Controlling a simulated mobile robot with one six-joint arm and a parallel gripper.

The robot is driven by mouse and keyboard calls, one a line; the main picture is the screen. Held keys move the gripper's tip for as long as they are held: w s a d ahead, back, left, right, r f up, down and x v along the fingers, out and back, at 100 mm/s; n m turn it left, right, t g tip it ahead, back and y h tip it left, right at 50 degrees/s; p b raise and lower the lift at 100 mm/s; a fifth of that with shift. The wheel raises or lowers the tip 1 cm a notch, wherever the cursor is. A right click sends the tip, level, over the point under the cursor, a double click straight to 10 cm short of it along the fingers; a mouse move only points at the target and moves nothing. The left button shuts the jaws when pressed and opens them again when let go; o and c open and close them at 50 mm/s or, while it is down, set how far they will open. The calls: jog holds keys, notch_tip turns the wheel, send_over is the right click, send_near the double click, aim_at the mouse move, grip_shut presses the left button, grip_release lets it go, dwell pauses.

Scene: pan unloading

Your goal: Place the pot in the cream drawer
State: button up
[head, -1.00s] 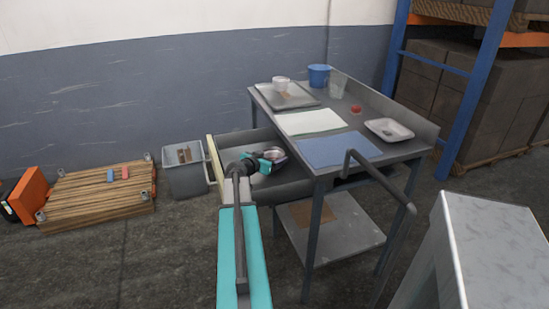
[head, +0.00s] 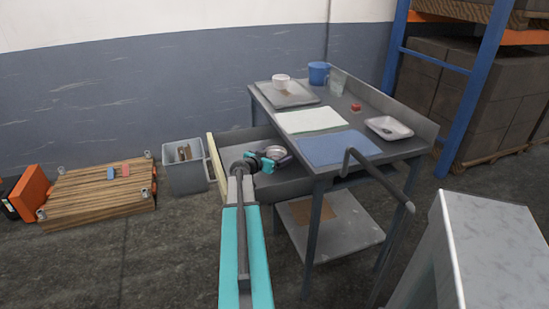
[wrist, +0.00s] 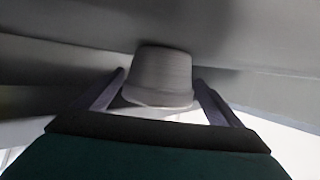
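The cream drawer (head: 217,168) is pulled out from the left side of the grey table, with a cream front panel and a grey inside. A small grey metal pot (head: 274,152) shows over the drawer's inside in the head view. In the wrist view the pot (wrist: 160,75) is between my fingers, which meet its two sides. My gripper (head: 270,160), with teal parts, is shut on the pot. I cannot tell whether the pot touches the drawer floor. My gripper hides part of the pot and drawer in the head view.
The table top holds a tray (head: 310,99) with a white cup, a blue mug (head: 318,73), a clear glass, a red item, a white dish (head: 388,127), and pale and blue mats. A grey bin (head: 184,178) and a wooden pallet (head: 95,200) stand left of the drawer.

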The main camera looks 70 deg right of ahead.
jog(key=shift+o, duration=0.3)
jog(key=shift+r, duration=0.15)
jog(key=shift+a, duration=0.1)
jog(key=shift+b+v, duration=0.7)
jog(key=shift+v, duration=2.8)
jog(key=shift+a, duration=0.2)
jog(key=shift+r, duration=0.15)
